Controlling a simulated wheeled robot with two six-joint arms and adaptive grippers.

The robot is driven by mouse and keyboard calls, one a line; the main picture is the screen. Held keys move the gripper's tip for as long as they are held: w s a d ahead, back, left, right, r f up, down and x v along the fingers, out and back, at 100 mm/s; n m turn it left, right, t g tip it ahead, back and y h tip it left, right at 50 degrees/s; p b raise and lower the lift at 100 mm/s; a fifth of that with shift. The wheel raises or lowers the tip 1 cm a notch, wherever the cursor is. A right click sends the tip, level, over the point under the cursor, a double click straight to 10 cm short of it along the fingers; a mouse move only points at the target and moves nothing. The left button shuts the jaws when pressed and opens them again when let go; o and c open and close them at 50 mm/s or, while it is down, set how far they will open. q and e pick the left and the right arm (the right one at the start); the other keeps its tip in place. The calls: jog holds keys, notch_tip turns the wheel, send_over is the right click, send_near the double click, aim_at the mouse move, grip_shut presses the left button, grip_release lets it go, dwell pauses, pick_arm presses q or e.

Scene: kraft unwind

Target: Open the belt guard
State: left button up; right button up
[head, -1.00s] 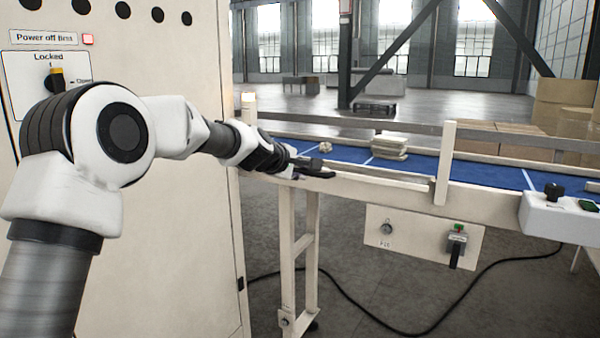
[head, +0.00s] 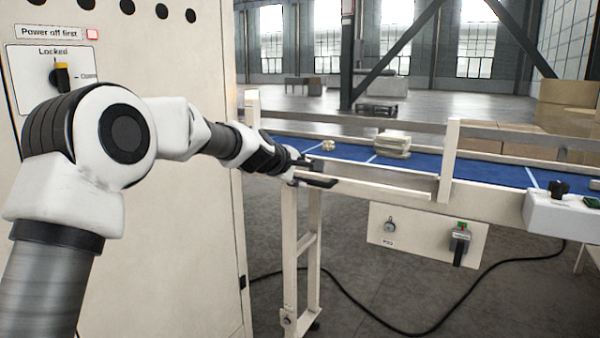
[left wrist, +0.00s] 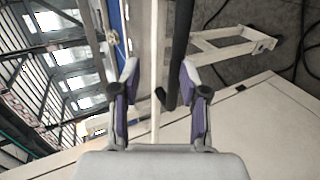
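My left gripper (head: 319,172) is at the left end of the conveyor's front edge, just in front of the blue belt (head: 350,152). In the left wrist view its fingers (left wrist: 158,78) are apart. A black bar (left wrist: 181,45) shows between them, closer to the right finger; I cannot tell whether it touches. A cream rail (left wrist: 155,45) runs beside that bar. In the head view the cream front rail (head: 385,190) runs right from the gripper to an upright post (head: 449,160). I cannot tell which part is the belt guard. My right gripper is not in view.
A tall cream cabinet (head: 190,230) stands left, with a yellow-black switch (head: 61,76) beside "Locked". A plate with a lock and red-green handle switch (head: 460,240) hangs below the conveyor. A stack (head: 392,144) lies on the belt. A black cable (head: 400,330) crosses the floor.

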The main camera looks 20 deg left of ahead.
pick_arm(q)
jog(key=v, duration=1.2)
